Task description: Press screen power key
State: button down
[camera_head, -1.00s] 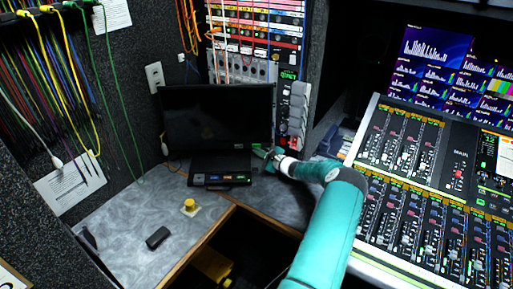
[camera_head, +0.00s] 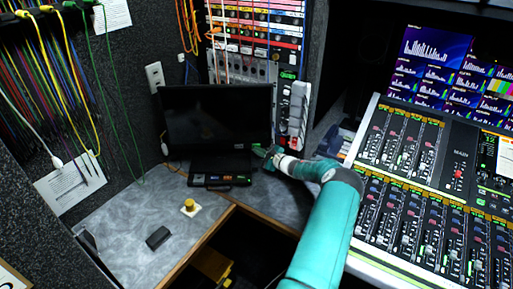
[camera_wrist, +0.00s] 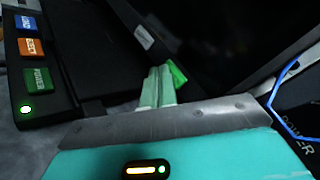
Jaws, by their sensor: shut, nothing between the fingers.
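The dark screen (camera_head: 217,122) stands on the grey desk against the back wall. My gripper (camera_head: 262,152) is at its lower right corner, with the fingers shut and empty. In the wrist view the pale green fingers (camera_wrist: 158,82) point at the screen's dark lower frame (camera_wrist: 143,35). A small bright green piece (camera_wrist: 177,74), which may be the screen power key, shows right beside the fingertips. I cannot tell whether they touch it. No lettering on it can be read.
A low black unit (camera_head: 218,180) lies before the screen; its green POWER key (camera_wrist: 37,81) and lit green lamp show in the wrist view. A yellow knob (camera_head: 190,205) and black box (camera_head: 157,238) are on the desk. A mixing console (camera_head: 430,190) stands right.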

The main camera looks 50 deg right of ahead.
jog(key=shift+w+d, duration=0.3)
jog(key=shift+d, duration=0.05)
dwell(0.6)
jog(key=shift+s, duration=0.1)
jog(key=shift+s+a, duration=0.5)
jog(key=shift+a, duration=0.15)
jog(key=s+a, duration=0.4)
jog(key=shift+a+r, duration=0.15)
jog(key=shift+a, duration=0.2)
dwell(0.5)
